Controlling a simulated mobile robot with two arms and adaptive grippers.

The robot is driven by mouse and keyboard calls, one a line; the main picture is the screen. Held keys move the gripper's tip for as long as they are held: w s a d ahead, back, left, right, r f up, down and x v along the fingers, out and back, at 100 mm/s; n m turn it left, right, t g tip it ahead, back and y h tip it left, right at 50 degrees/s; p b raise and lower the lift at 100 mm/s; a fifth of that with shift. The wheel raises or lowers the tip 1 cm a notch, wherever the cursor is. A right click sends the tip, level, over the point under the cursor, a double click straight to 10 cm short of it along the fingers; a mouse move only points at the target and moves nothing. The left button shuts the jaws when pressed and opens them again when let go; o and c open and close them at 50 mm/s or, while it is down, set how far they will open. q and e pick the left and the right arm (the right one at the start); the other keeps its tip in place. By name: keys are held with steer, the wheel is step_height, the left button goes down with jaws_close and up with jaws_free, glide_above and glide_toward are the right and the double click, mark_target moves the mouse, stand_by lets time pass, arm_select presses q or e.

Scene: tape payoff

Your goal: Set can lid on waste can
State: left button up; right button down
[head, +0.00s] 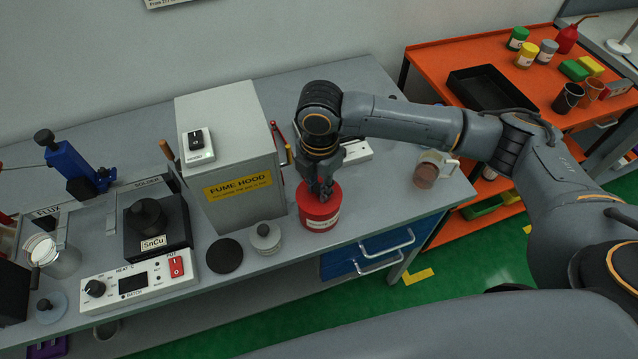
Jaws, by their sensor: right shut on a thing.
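The red waste can (320,222) with a pale label stands at the front edge of the grey bench, right of the fume hood. My right gripper (321,190) points down at the top of the can and is shut on the red can lid (306,201). The lid is at the can's mouth, and the fingers hide its middle. I cannot tell whether it rests on the rim or is held just above it. My left gripper is not in view.
The fume hood (232,160) stands close left of the can. A small grey lidded jar (265,240) and a dark round disc (224,256) lie left of the can. A mug (427,172) stands to the right. An orange cart (440,62) is beyond the bench.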

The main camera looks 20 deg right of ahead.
steer(key=shift+f, duration=0.25)
steer(key=c, duration=1.1)
jaws_free()
steer(key=shift+o, duration=0.5)
steer(key=o, duration=0.5)
steer(key=shift+r, duration=0.15)
step_height(320, 180, up, 7)
steer(key=p, duration=0.8)
